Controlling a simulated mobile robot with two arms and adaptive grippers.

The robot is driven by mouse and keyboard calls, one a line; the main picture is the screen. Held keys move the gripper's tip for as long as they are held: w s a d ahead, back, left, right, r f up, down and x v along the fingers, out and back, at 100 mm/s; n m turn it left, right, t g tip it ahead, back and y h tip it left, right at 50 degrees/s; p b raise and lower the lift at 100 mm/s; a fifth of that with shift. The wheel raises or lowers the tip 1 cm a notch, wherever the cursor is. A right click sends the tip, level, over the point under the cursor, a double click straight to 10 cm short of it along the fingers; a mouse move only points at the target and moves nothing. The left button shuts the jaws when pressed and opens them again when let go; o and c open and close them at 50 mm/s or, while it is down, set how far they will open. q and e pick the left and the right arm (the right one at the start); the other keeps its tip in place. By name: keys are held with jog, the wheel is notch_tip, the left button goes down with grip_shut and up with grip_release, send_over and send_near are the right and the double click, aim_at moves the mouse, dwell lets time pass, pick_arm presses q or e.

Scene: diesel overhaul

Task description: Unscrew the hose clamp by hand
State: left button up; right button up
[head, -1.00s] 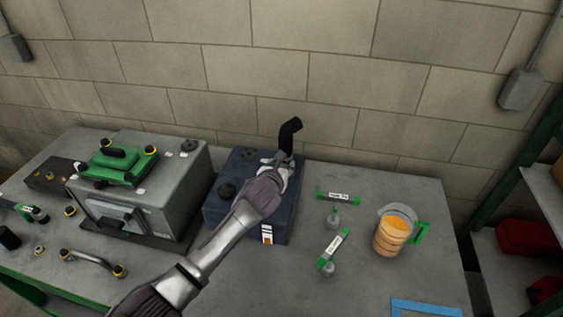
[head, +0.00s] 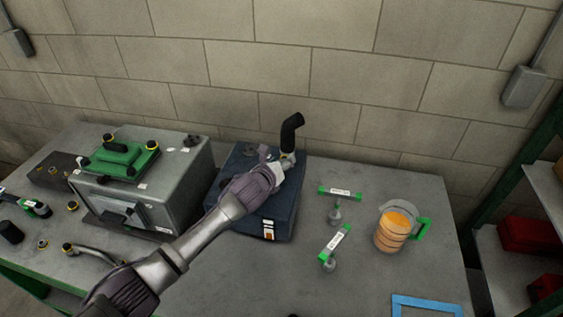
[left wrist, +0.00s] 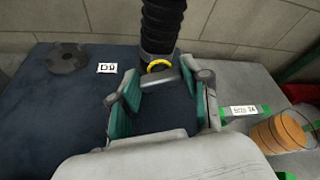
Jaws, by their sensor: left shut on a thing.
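A black hose (head: 290,134) with a bend at its top stands on the dark blue box (head: 243,218). The hose clamp (left wrist: 160,65) shows as a yellow ring at the hose's foot in the left wrist view. My left gripper (head: 284,164) reaches over the box to the hose's foot. In the left wrist view my gripper (left wrist: 163,82) has its teal-padded fingers closed in around the clamp; its tips hide part of the clamp. The black hose also fills the top of that view (left wrist: 162,22). My right gripper is not in view.
A grey box (head: 185,205) with a green cover (head: 120,160) stands left of the blue box. A jug of orange liquid (head: 392,232) stands right. Two labelled green-ended holders (head: 340,192) (head: 335,243) lie between. A blue frame (head: 425,305) marks the front right of the bench.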

pick_arm(q)
jog(key=o, duration=1.2)
jog(key=shift+c, duration=0.2)
jog(key=v, duration=1.2)
jog(key=shift+a, duration=0.1)
